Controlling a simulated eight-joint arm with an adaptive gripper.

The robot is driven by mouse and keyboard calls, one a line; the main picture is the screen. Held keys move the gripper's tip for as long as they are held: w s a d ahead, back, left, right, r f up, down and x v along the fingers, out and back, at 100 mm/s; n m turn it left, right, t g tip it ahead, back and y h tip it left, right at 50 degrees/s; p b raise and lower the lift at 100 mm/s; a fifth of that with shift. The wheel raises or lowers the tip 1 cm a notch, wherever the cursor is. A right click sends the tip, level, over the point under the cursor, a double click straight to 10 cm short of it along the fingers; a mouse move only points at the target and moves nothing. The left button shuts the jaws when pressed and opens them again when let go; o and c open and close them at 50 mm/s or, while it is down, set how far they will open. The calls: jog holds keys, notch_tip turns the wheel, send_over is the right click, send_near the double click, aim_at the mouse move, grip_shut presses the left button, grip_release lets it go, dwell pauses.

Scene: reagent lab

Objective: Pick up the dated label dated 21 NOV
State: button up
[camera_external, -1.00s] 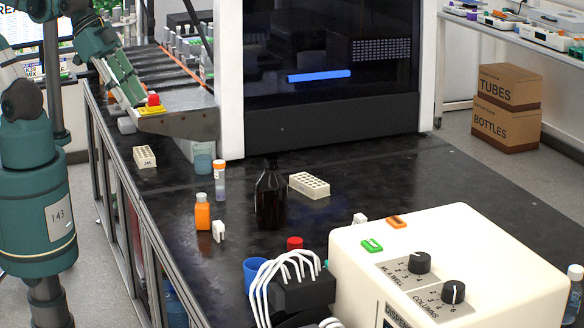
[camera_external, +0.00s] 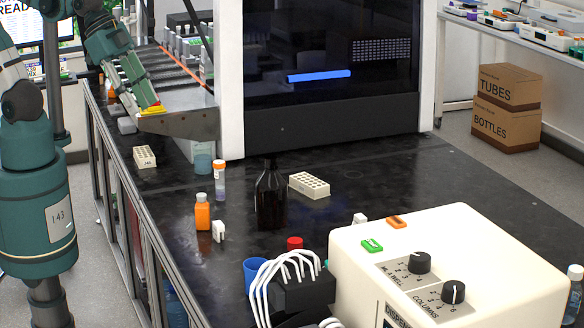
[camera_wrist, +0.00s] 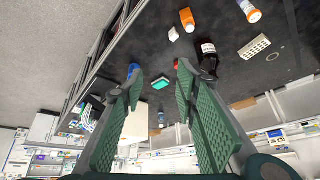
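No 21 NOV date is readable in either view, so I cannot tell which item is that label. My gripper (camera_external: 152,108) is at the back left of the bench, by the metal-sided unit, far from those tags. In the wrist view its green-padded fingers (camera_wrist: 160,69) are spread apart with nothing held between them. A teal rectangle (camera_wrist: 160,84) shows in the distance between them.
A brown bottle (camera_external: 271,200), an orange bottle (camera_external: 203,213), a capped tube (camera_external: 219,183) and a white rack (camera_external: 309,185) stand mid-bench. A small white block (camera_external: 218,231) is beside the orange bottle. A blue cup (camera_external: 254,272) stands near the dispenser.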

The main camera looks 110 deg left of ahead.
jog(key=w+a+f+m+g+b, duration=0.1)
jog(key=w+a+f+m+g, duration=0.15)
jog(key=w+f, duration=0.65)
jog(key=m+g+b, duration=0.1)
jog(key=m+g, duration=0.3)
jog(key=m, duration=0.1)
send_over(218, 223)
jog(key=shift+n+t, duration=0.25)
jog(key=f, duration=1.4)
jog(key=shift+s+d+f, duration=0.1)
jog(key=shift+d+f, duration=0.2)
jog(key=shift+f, duration=0.1)
jog(key=shift+a+f, duration=0.1)
jog(key=shift+f, duration=0.55)
jog(key=shift+f, duration=0.1)
jog(key=shift+f+b, duration=0.3)
jog(key=shift+f, duration=0.9)
jog(key=shift+a+f+b, duration=0.15)
jog(key=shift+f+b, duration=0.2)
jog(key=shift+f, duration=2.25)
jog(key=shift+c, duration=0.5)
jog(key=c, duration=0.6)
